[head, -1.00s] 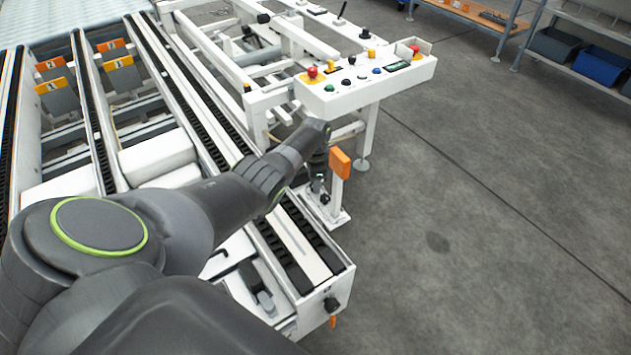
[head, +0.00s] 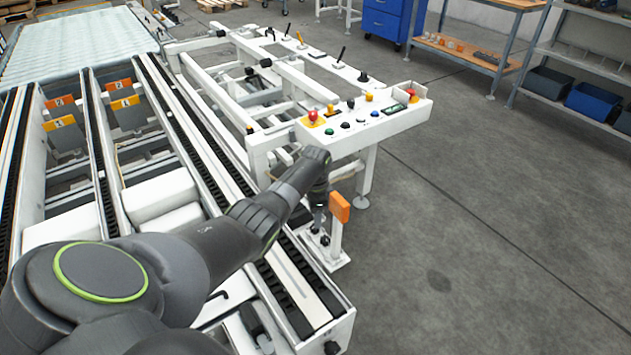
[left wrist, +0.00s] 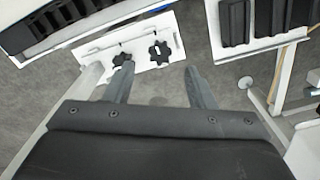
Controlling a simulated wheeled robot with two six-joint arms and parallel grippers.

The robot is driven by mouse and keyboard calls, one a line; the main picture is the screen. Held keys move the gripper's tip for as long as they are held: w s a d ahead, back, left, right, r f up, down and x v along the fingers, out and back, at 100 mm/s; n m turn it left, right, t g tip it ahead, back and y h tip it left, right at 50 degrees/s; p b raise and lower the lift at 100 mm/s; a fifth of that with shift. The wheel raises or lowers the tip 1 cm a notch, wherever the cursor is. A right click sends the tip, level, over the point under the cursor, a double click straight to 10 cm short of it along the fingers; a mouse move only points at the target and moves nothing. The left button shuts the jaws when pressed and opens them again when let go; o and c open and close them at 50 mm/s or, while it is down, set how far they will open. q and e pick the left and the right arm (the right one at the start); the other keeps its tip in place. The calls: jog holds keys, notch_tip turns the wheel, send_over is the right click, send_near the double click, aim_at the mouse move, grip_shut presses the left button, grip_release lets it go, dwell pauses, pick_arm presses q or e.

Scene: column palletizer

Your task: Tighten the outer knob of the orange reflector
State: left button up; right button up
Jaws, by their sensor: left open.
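The orange reflector (head: 340,207) stands upright on a white post at the conveyor's front right corner. Its white base plate (left wrist: 97,53) carries two dark star-shaped knobs, one on the left (left wrist: 123,61) and one on the right (left wrist: 160,53) in the left wrist view. In the head view the knobs are small, low on the plate. My left gripper (head: 318,200) points down just left of the reflector, above the plate. It is open and empty, its fingers (left wrist: 158,68) apart, the left fingertip overlapping the left knob in the picture. I cannot tell whether they touch. My right gripper is out of view.
The control panel (head: 385,122) with buttons and a red stop knob stands behind the reflector. Conveyor rails (head: 190,130) run along the left. Grey floor (head: 480,230) is clear on the right. Shelves with bins (head: 590,100) stand at the back right.

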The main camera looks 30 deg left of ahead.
pick_arm(q)
notch_tip(320, 180, up, 12)
jog(key=p, duration=0.1)
jog(key=shift+r+p, duration=0.15)
jog(key=shift+p, duration=0.15)
dwell(0.4)
